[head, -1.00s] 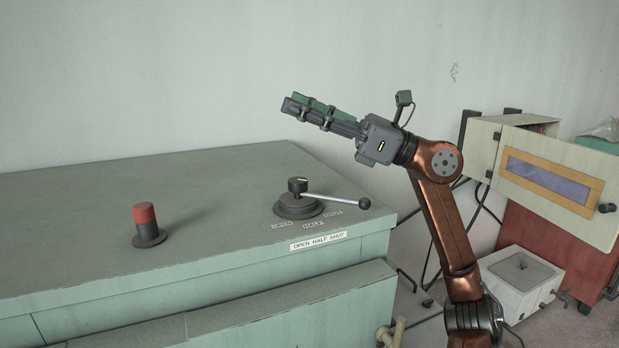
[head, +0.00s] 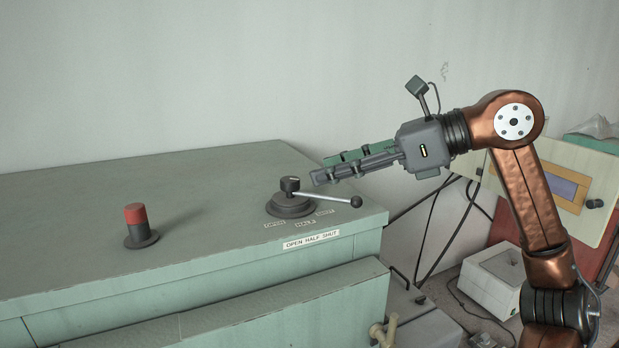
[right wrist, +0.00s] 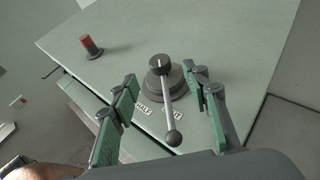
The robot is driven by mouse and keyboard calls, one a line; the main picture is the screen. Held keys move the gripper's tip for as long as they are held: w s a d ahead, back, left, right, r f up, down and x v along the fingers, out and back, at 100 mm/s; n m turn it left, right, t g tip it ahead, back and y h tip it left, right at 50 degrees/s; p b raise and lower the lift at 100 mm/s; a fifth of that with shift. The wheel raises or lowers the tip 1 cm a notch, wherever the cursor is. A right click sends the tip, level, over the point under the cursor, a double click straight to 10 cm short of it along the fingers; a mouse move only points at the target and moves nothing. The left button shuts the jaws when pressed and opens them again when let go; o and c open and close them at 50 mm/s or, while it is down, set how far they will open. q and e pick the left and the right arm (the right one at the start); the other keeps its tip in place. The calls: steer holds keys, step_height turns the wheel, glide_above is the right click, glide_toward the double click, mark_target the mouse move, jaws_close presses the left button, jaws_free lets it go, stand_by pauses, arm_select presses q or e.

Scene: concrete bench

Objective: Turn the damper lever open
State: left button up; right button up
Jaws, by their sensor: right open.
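The damper lever (head: 325,198) is a thin metal rod with a dark ball at its end, on a round dark base (head: 289,206) with a black hub. In the head view it points right, toward the SHUT label (head: 325,212). My right gripper (head: 322,171) is above and behind the lever, apart from it. In the right wrist view the right gripper (right wrist: 166,85) is open, its green-padded fingers to either side of the lever (right wrist: 167,103), with nothing held. The OPEN label (head: 274,225) is at the left of the base. My left gripper is not in view.
A red-topped post (head: 137,226) stands on the green cabinet top (head: 70,225), left of the lever. A wall (head: 200,70) rises behind. Cables, a white box (head: 495,280) and an open-fronted panel (head: 575,190) are at the right. The cabinet top's left side is clear.

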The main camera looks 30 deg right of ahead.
mark_target(294, 179)
steer(key=x, duration=0.7)
steer(key=shift+p, duration=0.35)
jaws_close()
stand_by(0.3)
